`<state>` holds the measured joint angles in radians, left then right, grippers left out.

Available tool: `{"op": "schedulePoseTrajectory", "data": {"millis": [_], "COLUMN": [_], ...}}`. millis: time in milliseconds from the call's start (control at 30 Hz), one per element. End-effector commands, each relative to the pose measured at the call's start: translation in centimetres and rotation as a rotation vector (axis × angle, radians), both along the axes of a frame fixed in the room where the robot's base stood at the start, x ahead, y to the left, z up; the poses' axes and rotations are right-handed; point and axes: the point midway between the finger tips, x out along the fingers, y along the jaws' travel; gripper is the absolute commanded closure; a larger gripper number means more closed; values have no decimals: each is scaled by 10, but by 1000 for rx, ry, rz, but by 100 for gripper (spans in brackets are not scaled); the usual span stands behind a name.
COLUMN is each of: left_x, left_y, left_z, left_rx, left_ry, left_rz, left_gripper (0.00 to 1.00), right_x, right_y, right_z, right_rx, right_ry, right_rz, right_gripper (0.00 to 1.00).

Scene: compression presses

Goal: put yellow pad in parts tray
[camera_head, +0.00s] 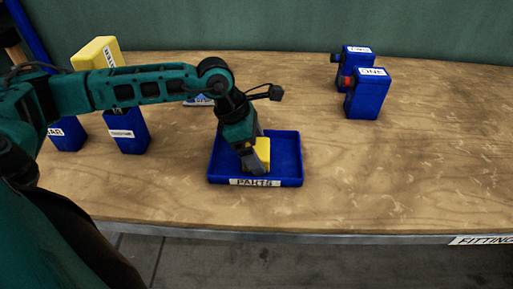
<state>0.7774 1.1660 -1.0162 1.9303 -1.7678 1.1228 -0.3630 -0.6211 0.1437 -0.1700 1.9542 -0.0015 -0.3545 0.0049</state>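The blue parts tray (291,160) sits on the wooden table, with a "PARTS" label on its front edge. The yellow pad (263,150) is inside the tray's outline, near its middle, partly hidden by my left gripper. My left gripper (255,165) points down into the tray, right at the pad. One finger shows in front of the pad; I cannot tell whether the fingers are closed on it or whether the pad rests on the tray floor. My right gripper is out of view.
Two blue presses (368,98) (355,58), labelled "ONE" and "TWO", stand at the back right. Blue bins (127,138) (68,139) and a yellow box (97,52) stand at the left, partly behind my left arm. The table's right side is clear.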

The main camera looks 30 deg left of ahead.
Motion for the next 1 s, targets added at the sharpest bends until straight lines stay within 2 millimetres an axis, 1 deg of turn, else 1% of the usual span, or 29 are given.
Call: {"op": "schedulePoseTrajectory", "data": {"millis": [33,100,333,433,467,567,800,900,1000], "left_x": [0,0,0,0,0,-3,-14,-18,-21], "left_y": [0,0,0,0,1,7,25,31,35], "left_z": [0,0,1,6,8,23,72,89,102], "left_rx": [0,0,0,0,1,2,3,2,1], "left_ry": [0,0,0,0,-2,-3,-4,-3,-2], "left_rz": [0,0,0,0,1,2,1,1,0], "left_gripper": [7,0,0,0,0,0,0,0,0], "right_x": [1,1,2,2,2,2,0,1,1], "right_y": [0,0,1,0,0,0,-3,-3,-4], "right_z": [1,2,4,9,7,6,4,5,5], "right_rx": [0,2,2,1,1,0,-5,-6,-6], "right_ry": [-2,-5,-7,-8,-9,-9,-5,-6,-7], "right_rz": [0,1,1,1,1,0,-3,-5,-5], "right_gripper": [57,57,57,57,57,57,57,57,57]}}
